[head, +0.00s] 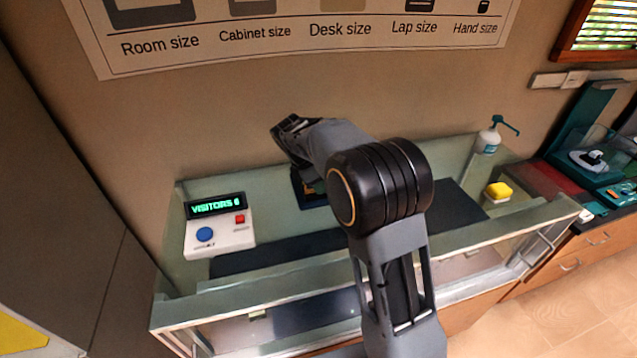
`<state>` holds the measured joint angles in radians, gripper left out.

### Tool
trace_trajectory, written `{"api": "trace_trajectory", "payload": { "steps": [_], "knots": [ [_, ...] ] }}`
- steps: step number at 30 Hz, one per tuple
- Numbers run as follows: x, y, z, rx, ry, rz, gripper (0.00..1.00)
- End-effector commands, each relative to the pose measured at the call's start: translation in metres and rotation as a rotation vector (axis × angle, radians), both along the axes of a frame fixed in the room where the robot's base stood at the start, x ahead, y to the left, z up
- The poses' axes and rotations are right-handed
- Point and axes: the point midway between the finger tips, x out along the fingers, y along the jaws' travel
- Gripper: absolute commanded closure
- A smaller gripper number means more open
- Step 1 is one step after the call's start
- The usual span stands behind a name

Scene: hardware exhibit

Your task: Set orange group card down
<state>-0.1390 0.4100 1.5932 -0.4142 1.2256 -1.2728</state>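My arm reaches over the glass counter (462,279) and bends away toward the wall. My gripper (290,130) is at the far end of the arm, above the back of the counter. Its fingers cannot be made out, so I cannot tell whether it is open or shut. A small dark blue item with an orange-yellow patch (311,190) shows just below it, partly hidden by my arm. I cannot tell whether this is the orange group card, or whether it is held or resting on the counter.
A white box (222,241) with a green "VISITORS" display, a blue button and a red button stands at the counter's left. A dark mat (275,256) lies along the middle.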

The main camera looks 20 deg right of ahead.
Motion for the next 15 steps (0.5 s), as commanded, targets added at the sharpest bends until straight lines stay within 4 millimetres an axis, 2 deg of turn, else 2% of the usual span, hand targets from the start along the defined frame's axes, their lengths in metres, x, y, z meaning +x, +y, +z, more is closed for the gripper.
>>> {"api": "trace_trajectory", "payload": {
  "steps": [8, 11, 15],
  "knots": [
    [0.0, 0.0, 0.002, 0.0, 0.0, 0.0, 0.72],
    [0.0, 0.002, 0.007, 0.0, -0.002, 0.0, 0.72],
    [0.001, 0.01, 0.027, 0.001, -0.006, 0.0, 0.72]
  ]
}}
